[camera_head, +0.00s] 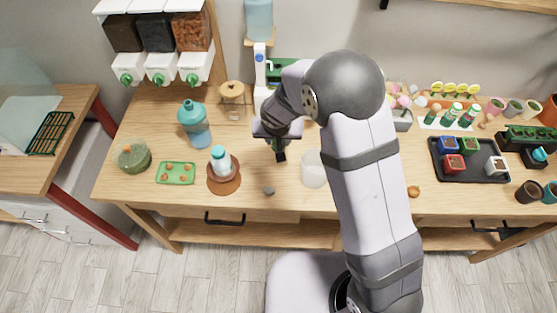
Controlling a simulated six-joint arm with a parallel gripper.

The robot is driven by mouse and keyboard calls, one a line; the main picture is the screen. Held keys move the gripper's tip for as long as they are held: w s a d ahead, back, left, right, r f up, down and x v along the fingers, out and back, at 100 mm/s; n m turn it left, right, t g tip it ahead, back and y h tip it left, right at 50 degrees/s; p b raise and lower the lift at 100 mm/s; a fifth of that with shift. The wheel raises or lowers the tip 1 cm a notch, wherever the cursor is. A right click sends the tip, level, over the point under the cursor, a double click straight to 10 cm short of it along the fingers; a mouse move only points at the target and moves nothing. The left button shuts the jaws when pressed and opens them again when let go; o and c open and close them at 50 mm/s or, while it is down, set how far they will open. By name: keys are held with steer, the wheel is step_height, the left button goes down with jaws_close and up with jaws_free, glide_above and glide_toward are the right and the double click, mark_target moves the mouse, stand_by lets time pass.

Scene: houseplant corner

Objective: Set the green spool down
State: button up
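My gripper (279,153) points down above the middle of the wooden table, with its dark fingers seen from above and behind. I cannot tell whether its fingers are open or shut, and I see no green spool clearly between them. The wrist hides what is under and behind it. Several small green cylinders with pale ends (454,111) stand in a white holder at the back right; I cannot tell if one is a spool. A round green item (133,156) sits at the table's left end.
A clear cup (314,168) stands just right of my gripper, and a grey stone (269,190) lies near the front edge. A black tray (458,175) holds small pots. Bare wood lies around the stone.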

step_height(320, 180, down, 5)
steer(key=shift+f+b, duration=0.2)
steer(key=shift+b, duration=1.05)
steer(key=shift+f+b, duration=1.25)
steer(key=shift+f, duration=0.6)
steer(key=shift+f, duration=0.1)
steer(key=o, duration=1.1)
steer(key=shift+o, duration=0.2)
steer(key=p+v, duration=0.5)
steer(key=v, duration=0.7)
